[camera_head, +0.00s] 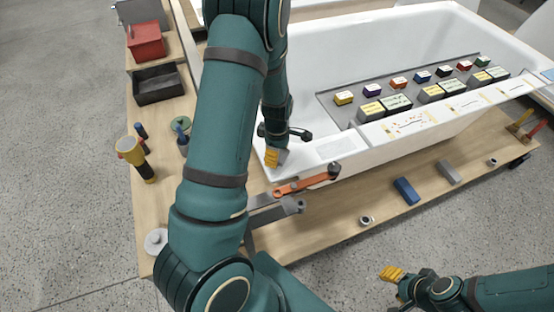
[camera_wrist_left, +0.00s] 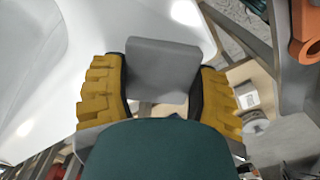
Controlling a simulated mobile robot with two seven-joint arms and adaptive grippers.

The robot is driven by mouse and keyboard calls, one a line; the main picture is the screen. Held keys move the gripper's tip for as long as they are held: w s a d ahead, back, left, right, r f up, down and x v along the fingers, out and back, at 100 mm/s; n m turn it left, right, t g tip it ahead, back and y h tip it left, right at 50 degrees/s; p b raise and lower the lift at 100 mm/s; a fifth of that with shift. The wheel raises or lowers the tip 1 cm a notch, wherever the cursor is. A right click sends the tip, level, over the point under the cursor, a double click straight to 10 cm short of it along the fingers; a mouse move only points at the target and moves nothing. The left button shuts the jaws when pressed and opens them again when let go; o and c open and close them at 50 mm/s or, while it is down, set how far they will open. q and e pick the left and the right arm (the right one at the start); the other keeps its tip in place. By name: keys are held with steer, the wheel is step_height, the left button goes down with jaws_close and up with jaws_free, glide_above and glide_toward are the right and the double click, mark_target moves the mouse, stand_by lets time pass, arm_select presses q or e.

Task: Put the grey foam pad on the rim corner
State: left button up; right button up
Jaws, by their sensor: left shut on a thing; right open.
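The grey foam pad (camera_wrist_left: 163,68) is held between the yellow fingers of my left gripper (camera_wrist_left: 160,98) in the left wrist view. In the head view this gripper (camera_head: 272,157) is at the near left rim corner (camera_head: 268,174) of the white bathtub (camera_head: 315,50). The pad is mostly hidden there. Whether it touches the rim cannot be told. My right gripper (camera_head: 391,274) is open and empty over the floor at the lower right.
An orange wrench (camera_head: 305,181) and a grey one (camera_head: 275,212) lie near the corner. A blue block (camera_head: 406,191) and a grey block (camera_head: 449,172) lie on the wooden platform. Labelled boxes stand on a grey tray (camera_head: 336,110). A black bin (camera_head: 160,84) is at left.

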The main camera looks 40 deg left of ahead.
arm_select(q)
steer(key=shift+f+b, duration=0.3)
steer(key=shift+f, duration=1.25)
steer(key=shift+f, duration=0.1)
steer(key=o, duration=0.8)
steer(key=shift+r, duration=0.25)
step_height(320, 180, up, 12)
steer(key=p, duration=0.3)
